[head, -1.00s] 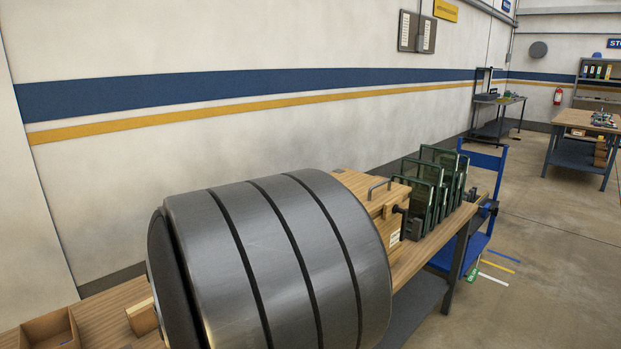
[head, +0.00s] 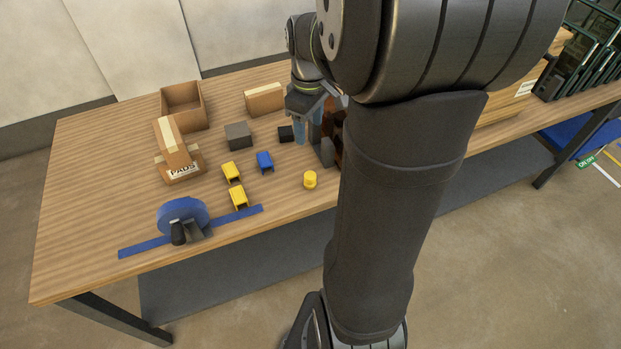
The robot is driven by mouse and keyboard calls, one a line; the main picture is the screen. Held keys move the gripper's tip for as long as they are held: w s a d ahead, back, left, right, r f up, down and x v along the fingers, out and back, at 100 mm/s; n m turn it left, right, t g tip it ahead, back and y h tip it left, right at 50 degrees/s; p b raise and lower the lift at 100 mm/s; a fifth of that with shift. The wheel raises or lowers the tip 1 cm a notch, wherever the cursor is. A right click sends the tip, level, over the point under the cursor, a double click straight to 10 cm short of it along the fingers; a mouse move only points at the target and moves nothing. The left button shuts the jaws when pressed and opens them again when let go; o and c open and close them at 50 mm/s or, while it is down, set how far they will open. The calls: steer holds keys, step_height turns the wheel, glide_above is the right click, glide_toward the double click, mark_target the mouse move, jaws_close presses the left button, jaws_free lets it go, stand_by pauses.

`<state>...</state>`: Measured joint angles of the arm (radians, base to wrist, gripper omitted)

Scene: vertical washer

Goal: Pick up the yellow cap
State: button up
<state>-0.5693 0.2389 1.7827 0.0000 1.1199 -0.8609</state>
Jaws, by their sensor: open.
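A small round yellow cap (head: 310,180) stands on the wooden workbench (head: 85,215), near its front edge, in the head view. My gripper (head: 313,148) is above and behind the cap, pointing down, with its jaws open. It looks apart from the cap, and I see nothing held. My own arm covers the bench just right of the gripper and part of the gripper itself.
Two yellow blocks (head: 231,172) and a blue block (head: 264,162) lie left of the cap. A grey block (head: 238,136), a small black block (head: 286,134), cardboard boxes (head: 183,106) and a blue tape roll (head: 183,217) also occupy the bench. The bench's left end is clear.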

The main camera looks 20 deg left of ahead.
mark_target(310, 175)
step_height(310, 175, down, 19)
steer(key=n, duration=0.2)
steer(key=shift+f+n, duration=0.2)
steer(key=shift+n, duration=0.1)
stand_by(0.4)
steer(key=c, duration=1.1)
